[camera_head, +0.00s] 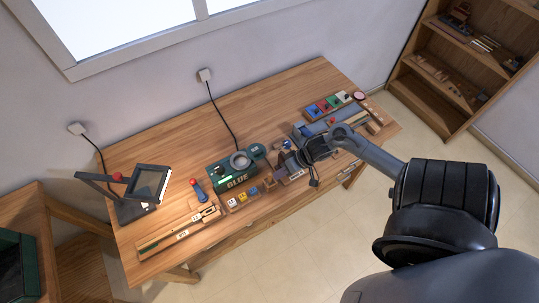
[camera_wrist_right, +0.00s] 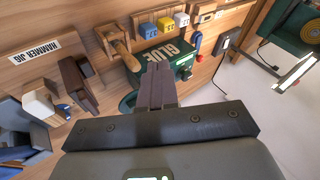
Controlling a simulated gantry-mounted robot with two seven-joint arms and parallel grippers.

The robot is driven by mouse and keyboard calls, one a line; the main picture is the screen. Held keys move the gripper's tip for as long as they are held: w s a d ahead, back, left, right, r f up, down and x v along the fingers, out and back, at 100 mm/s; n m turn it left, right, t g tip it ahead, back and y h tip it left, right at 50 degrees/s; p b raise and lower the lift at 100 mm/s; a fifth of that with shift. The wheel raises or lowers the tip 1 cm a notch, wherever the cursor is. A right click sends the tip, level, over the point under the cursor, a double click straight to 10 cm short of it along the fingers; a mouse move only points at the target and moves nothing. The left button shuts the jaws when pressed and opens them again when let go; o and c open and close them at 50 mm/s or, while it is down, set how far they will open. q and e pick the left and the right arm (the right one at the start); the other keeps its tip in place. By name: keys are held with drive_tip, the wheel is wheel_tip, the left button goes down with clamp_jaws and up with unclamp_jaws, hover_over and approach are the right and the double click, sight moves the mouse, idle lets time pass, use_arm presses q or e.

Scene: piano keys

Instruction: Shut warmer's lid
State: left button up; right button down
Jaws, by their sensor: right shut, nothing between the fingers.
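The warmer (camera_head: 222,180) is a green box marked GLUE on the workbench, with a round grey-rimmed pot (camera_head: 240,160) on top. A round green lid (camera_head: 258,152) is at the pot's right side, off the opening, so the pot looks uncovered. My right gripper (camera_head: 298,162) is to the right of the warmer, above the bench. In the right wrist view its fingers (camera_wrist_right: 158,88) are shut and empty, in front of the warmer (camera_wrist_right: 172,54) and hiding part of it. A green round edge, perhaps the lid (camera_wrist_right: 127,103), shows left of the fingers. My left gripper is not in view.
Small blue, yellow and white blocks (camera_head: 243,197) lie along the bench's front edge by the warmer. A red-topped blue tool (camera_head: 196,186) and a black lamp-like frame (camera_head: 140,190) stand to the left. Wooden tools and trays crowd the bench at right. The back of the bench is clearer.

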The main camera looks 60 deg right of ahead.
drive_tip(key=d+b, duration=0.4)
drive_tip(key=d, duration=0.9)
drive_tip(key=h+b, duration=0.2)
drive_tip(key=b, duration=0.2)
approach(256, 150)
wheel_tip(256, 150, down, 5)
drive_tip(key=d, duration=0.1)
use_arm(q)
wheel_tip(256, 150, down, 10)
use_arm(e)
drive_tip(key=shift+a+r+t, duration=0.15)
drive_tip(key=shift+a+t, duration=0.15)
drive_tip(key=shift+a, duration=0.15)
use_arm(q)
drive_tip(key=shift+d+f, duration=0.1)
use_arm(e)
drive_tip(key=shift+s, duration=0.1)
